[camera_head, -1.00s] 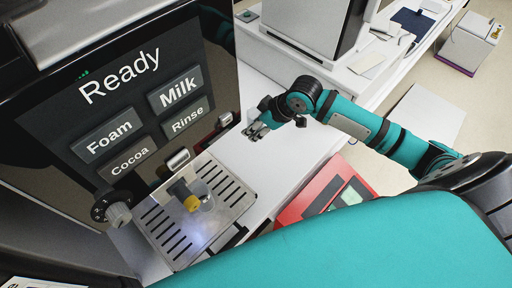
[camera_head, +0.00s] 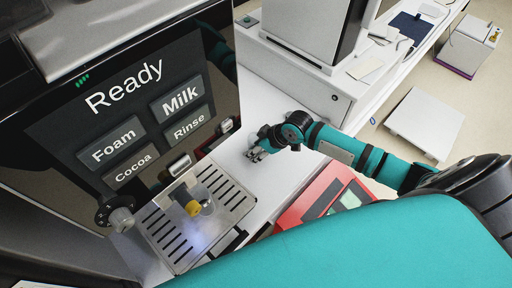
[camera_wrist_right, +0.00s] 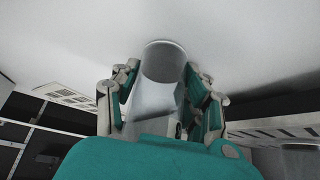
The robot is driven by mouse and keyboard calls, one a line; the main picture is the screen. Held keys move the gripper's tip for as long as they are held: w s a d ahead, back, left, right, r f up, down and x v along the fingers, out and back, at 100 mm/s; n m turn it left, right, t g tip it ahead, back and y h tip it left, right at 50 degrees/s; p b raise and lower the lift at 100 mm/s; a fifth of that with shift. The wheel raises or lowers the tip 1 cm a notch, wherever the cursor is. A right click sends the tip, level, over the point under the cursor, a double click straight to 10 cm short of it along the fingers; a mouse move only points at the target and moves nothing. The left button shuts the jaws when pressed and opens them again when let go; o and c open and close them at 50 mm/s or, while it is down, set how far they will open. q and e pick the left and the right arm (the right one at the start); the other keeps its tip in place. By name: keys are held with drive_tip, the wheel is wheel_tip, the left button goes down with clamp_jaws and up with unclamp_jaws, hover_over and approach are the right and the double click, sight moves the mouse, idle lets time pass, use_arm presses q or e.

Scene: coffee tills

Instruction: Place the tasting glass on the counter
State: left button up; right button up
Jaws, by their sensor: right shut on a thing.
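My right gripper (camera_head: 256,153) is over the white counter (camera_head: 262,100), to the right of the coffee machine, in the head view. In the right wrist view its fingers (camera_wrist_right: 162,92) are closed around the tasting glass (camera_wrist_right: 163,62), a clear greyish cylinder with a round rim. The glass is hard to make out in the head view. The white counter surface shows close behind it in the wrist view; I cannot tell whether the glass touches it. My left gripper is not in view.
The coffee machine (camera_head: 130,110) with its lit screen stands left. Its slatted drip tray (camera_head: 170,235) holds a small grey and yellow item (camera_head: 193,208). A white machine (camera_head: 300,75) stands behind.

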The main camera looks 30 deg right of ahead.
drive_tip(key=o, duration=1.2)
drive_tip(key=shift+r, duration=0.15)
drive_tip(key=v, duration=1.2)
drive_tip(key=shift+b, duration=0.35)
